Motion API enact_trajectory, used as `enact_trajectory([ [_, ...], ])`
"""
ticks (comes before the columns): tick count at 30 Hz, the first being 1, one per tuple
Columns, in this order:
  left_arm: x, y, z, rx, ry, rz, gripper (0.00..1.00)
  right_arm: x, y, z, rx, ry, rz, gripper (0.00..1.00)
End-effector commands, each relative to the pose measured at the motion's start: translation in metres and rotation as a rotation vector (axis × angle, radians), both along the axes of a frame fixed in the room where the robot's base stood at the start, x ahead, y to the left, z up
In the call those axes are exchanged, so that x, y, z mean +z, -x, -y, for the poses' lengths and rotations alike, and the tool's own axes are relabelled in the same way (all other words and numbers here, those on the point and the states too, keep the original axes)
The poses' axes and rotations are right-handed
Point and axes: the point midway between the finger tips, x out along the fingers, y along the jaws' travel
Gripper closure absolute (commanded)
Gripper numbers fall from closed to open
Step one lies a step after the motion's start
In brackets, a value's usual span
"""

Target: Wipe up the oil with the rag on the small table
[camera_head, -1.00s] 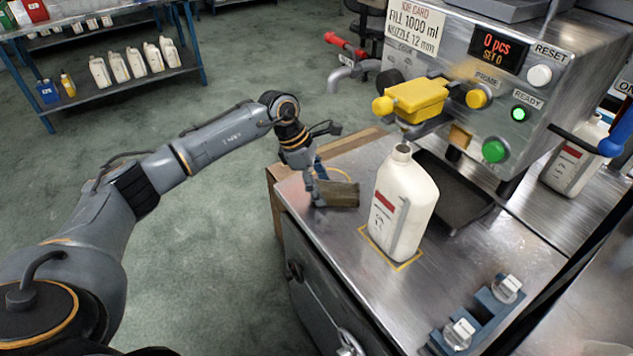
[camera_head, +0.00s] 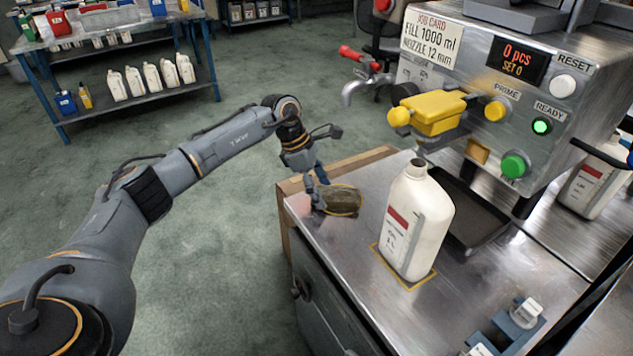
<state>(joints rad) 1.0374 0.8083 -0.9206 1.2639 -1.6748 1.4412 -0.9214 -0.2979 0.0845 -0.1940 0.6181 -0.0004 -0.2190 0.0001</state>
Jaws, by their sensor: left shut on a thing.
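The rag has a thin yellowish edge. I cannot make out an oil patch clearly; the rag and fingers may hide it. My right gripper is not in view.
A wooden edge (camera_head: 350,162) runs behind the bench top. A shelf (camera_head: 130,105) with bottles stands far left.

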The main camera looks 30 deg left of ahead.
Motion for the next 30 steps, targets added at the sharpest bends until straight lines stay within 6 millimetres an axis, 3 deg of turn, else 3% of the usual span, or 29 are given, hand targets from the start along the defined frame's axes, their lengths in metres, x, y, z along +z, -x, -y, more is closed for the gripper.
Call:
enact_trajectory([
  [8,0.001,0.001,-0.001,0.001,-0.002,-0.001,0.62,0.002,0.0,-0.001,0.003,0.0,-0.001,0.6],
  [24,0.047,0.038,-0.024,0.001,-0.001,0.0,0.62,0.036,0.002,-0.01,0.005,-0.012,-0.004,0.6],
  [30,0.051,0.043,-0.026,0.001,0.0,0.0,0.62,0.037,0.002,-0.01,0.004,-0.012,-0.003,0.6],
])
